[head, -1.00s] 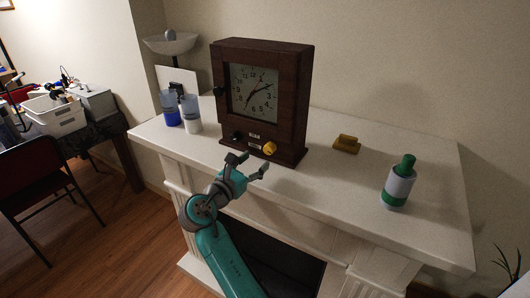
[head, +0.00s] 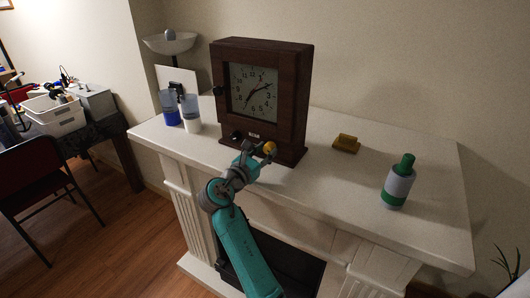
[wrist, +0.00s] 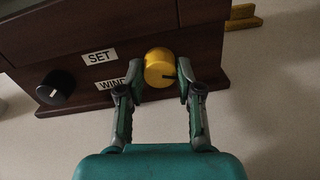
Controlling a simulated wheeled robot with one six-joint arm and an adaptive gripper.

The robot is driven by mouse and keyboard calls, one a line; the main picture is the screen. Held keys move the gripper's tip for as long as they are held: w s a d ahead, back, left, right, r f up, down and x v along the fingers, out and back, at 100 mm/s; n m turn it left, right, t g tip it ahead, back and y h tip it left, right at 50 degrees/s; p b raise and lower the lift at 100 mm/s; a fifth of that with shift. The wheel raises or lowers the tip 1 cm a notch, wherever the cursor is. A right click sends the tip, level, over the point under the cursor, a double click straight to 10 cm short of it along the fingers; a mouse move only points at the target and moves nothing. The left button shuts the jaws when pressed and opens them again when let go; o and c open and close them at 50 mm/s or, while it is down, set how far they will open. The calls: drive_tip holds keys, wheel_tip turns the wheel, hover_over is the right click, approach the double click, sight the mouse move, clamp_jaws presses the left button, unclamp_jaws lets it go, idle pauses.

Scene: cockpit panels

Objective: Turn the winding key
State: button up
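The dark wooden clock (head: 290,100) stands on the white mantel. A round yellow knob (wrist: 159,67) with a dark mark on its face sits low on the clock front, just right of the WIND label (wrist: 112,83); it also shows in the head view (head: 269,148). My gripper (wrist: 160,90) is in front of the knob, its fingers spread to either side of the knob's lower part. The fingers look open; I cannot tell whether either one touches it. A black knob (wrist: 57,88) sits to the left, by the SET label (wrist: 99,57).
A yellow block (head: 346,143) and a green-and-white bottle (head: 398,182) stand on the mantel (head: 330,190) to the right. Two cups (head: 191,115) and a white card stand left of the clock.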

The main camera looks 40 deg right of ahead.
clamp_jaws()
drive_tip(key=shift+c, duration=1)
unclamp_jaws()
drive_tip(key=m, duration=0.4)
drive_tip(key=shift+m, duration=0.4)
drive_tip(key=m, duration=0.5)
drive_tip(key=shift+y, duration=0.3)
drive_tip(key=m, duration=0.5)
drive_tip(key=shift+m, duration=2.4)
